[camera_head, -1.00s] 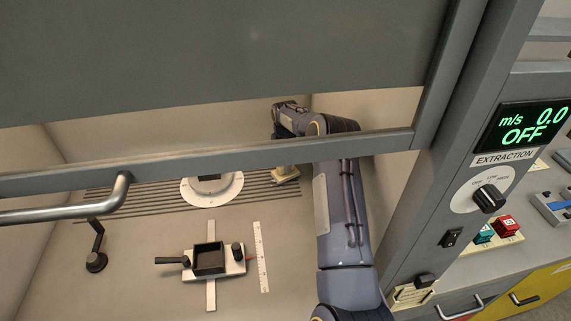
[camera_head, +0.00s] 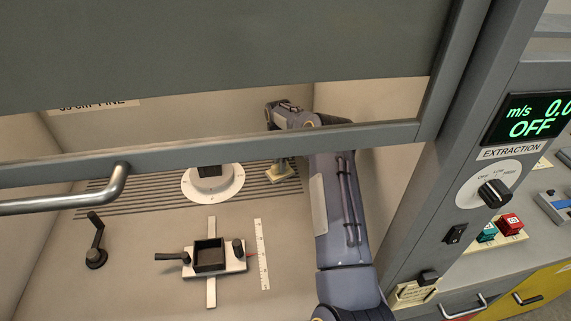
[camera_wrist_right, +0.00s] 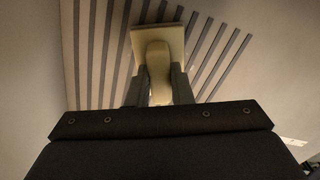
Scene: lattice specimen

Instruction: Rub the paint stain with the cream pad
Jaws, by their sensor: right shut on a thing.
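The cream pad (camera_head: 279,173) is at the back right of the hood floor, over the dark slots. In the right wrist view the cream pad (camera_wrist_right: 158,42) has a square plate and a raised grip. My right gripper (camera_head: 280,160) is shut on that grip; its two fingers (camera_wrist_right: 158,88) stand on either side of it. I cannot tell whether the pad touches the floor. I see no paint stain in either view; the pad, arm or sash frame may hide it. My left gripper is not in view.
The raised sash's lower bar (camera_head: 200,152) and its handle (camera_head: 70,200) cross in front of the hood. A round white dial base (camera_head: 226,186), a black crank (camera_head: 96,245) and a fixture with a black square tray (camera_head: 209,257) stand on the floor. A ruler (camera_head: 262,255) lies beside the fixture.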

